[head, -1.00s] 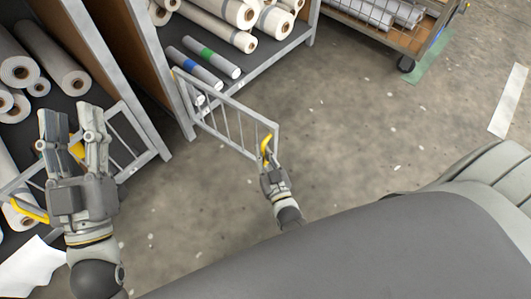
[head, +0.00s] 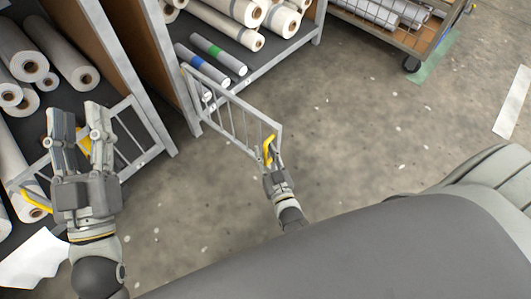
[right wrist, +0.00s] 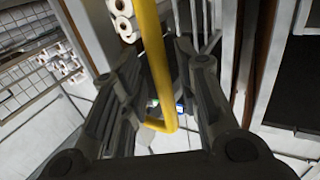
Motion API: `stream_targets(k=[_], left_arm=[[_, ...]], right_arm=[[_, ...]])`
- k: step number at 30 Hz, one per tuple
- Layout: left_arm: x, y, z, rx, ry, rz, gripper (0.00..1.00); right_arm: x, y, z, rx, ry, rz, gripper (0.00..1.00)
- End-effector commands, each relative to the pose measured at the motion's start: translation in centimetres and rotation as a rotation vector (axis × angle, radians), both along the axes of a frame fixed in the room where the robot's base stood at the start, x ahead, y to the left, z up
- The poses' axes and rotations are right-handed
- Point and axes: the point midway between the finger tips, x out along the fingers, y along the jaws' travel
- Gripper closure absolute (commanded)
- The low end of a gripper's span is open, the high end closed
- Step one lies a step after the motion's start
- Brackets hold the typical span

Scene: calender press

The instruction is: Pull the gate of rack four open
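A grey barred gate (head: 232,112) is hinged at the front post of the rack beside it and stands swung out over the floor. Its yellow handle (head: 268,150) is at the free end. No rack number is legible.
Racks with rolls (head: 70,55) stand at the left and top. Grey tubes with blue and green bands (head: 218,55) lie on the middle rack's lower shelf. A wheeled cart (head: 400,28) stands at top right. The floor (head: 360,130) right of the gate is clear.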

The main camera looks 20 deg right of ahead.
Motion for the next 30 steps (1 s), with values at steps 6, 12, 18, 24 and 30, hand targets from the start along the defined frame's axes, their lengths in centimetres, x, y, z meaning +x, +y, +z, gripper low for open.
stream_targets(k=[6, 12, 18, 24, 30], left_arm=[[0.0, 0.0, 0.0, 0.0, -0.001, 0.0, 0.6], [-0.1, 0.1, 0.0, -0.001, 0.001, 0.002, 0.6], [0.0, 0.0, 0.0, 0.0, 0.0, 0.001, 0.6], [0.0, 0.0, 0.0, 0.0, 0.0, 0.0, 0.6], [0.0, 0.0, 0.0, 0.0, -0.001, 0.0, 0.6]], right_arm=[[0.1, 0.1, 0.0, 0.003, 0.0, 0.0, 0.66], [-0.9, 0.2, -0.1, 0.004, 0.002, 0.0, 0.66], [-4.0, 0.5, -0.1, 0.003, 0.003, 0.0, 0.66], [-6.6, 0.8, -0.1, 0.003, 0.002, 0.0, 0.66], [-7.4, 0.8, 0.0, 0.003, -0.001, -0.001, 0.66]])
